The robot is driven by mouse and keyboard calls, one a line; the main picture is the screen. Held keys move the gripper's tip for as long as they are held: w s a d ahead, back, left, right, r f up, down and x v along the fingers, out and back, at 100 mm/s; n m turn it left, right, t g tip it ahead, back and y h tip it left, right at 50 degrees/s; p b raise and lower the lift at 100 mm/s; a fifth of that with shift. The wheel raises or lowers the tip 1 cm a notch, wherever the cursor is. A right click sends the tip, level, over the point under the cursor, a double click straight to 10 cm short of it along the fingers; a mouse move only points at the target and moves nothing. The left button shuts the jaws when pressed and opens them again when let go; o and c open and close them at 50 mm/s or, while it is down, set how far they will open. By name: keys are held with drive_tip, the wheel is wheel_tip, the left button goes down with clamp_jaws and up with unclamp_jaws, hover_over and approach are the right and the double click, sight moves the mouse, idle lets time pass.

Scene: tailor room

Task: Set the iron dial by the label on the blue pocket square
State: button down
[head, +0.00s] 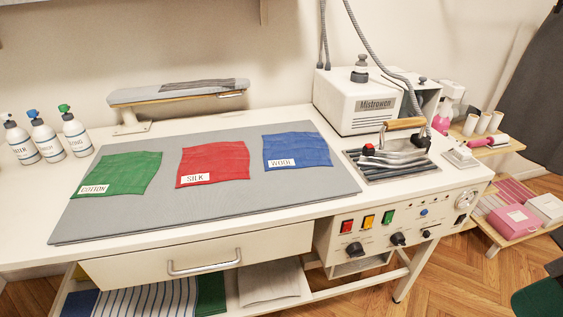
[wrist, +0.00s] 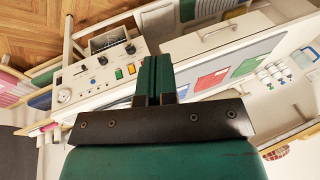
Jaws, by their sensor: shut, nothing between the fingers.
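The blue pocket square (head: 300,147) lies flat on the grey mat, and its white label reads WOOL. The iron (head: 404,154), with a tan handle, rests on a dark rack to the right of the mat. Below it, the control panel (head: 375,225) has two large black knobs, a left one (head: 354,249) and a right one (head: 398,239). Their markings are too small to read, so I cannot tell which is the iron dial. In the wrist view, my gripper (wrist: 154,78) is shut and empty, apart from the panel (wrist: 100,68).
A red square (head: 215,160) labelled SILK and a green one (head: 130,170) labelled COTTON share the mat (head: 130,225). Spray bottles (head: 45,138) stand at left. A white Mistrowen steam unit (head: 355,105) stands behind the iron. A drawer handle (head: 204,264) protrudes in front.

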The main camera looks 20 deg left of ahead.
drive_tip(key=c, duration=0.9)
unclamp_jaws()
drive_tip(key=o, duration=0.4)
wheel_tip(320, 180, down, 6)
drive_tip(key=w+a+t+b, duration=0.1)
drive_tip(key=b, duration=0.5)
drive_tip(key=shift+w+y, duration=0.35)
drive_tip(key=shift+y, duration=0.05)
drive_tip(key=t+y+b, duration=0.6)
drive_tip(key=t+b, duration=0.8)
drive_tip(key=b, duration=2.6)
approach(359, 255)
drive_tip(key=p+x, duration=0.2)
drive_tip(key=p, duration=0.1)
drive_tip(key=p+x, duration=0.3)
drive_tip(key=r+p+x, duration=0.1)
drive_tip(key=p+x, duration=0.2)
drive_tip(key=shift+a, duration=0.1)
drive_tip(key=shift+w+a+f+p, duration=0.2)
drive_tip(key=shift+w+a+p, duration=0.2)
drive_tip(key=shift+w+p, duration=0.25)
drive_tip(key=shift+w+a+f, duration=0.2)
drive_tip(key=shift+f, duration=0.05)
